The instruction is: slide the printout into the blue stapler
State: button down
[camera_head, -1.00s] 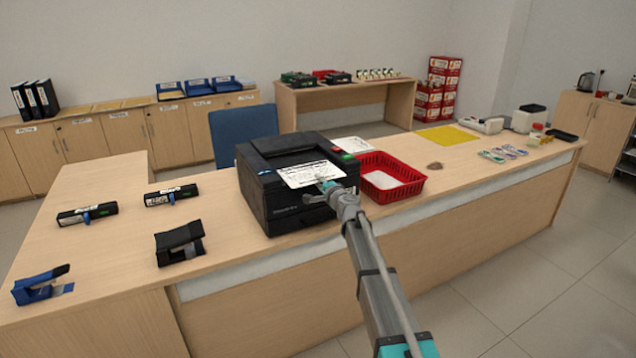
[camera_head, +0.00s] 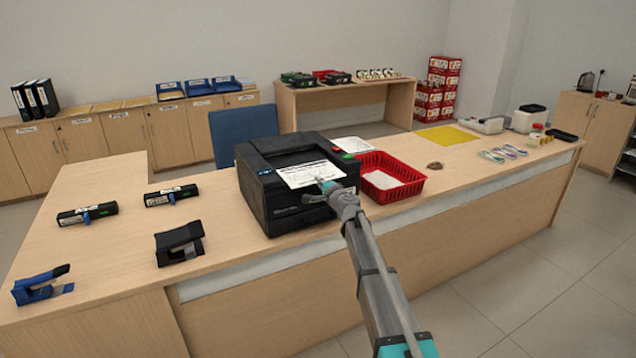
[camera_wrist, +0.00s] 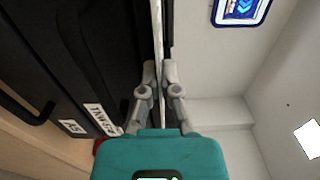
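The printout (camera_head: 308,173) is a white printed sheet lying over the front top of the black printer (camera_head: 285,205). My gripper (camera_head: 325,184) is at the sheet's front right edge. In the wrist view my gripper's fingers (camera_wrist: 160,78) are close together on the thin edge of the printout (camera_wrist: 157,35), seen edge-on. The blue stapler (camera_head: 40,290) stands at the counter's near left end, far left of my gripper, with its dark arm raised at an angle. The stapler is out of the wrist view.
A black stapler (camera_head: 180,246) stands between the blue stapler and the printer. Two black devices with labels (camera_head: 87,214) (camera_head: 171,196) lie behind them. A red basket (camera_head: 405,178) holding paper is right of the printer. The counter (camera_head: 125,240) has bare room between these things.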

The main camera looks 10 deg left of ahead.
jog(key=shift+r+p, duration=1.3)
jog(key=s+d+r+p, duration=0.5)
jog(key=s+d, duration=0.3)
jog(key=s, duration=0.3)
jog(key=shift+s, duration=0.3)
jog(key=shift+a, duration=0.1)
notch_tip(320, 180, up, 6)
jog(key=p, duration=0.6)
jog(key=shift+r+p, duration=0.25)
jog(key=shift+p, duration=0.05)
jog(key=shift+w, duration=0.1)
dwell(0.3)
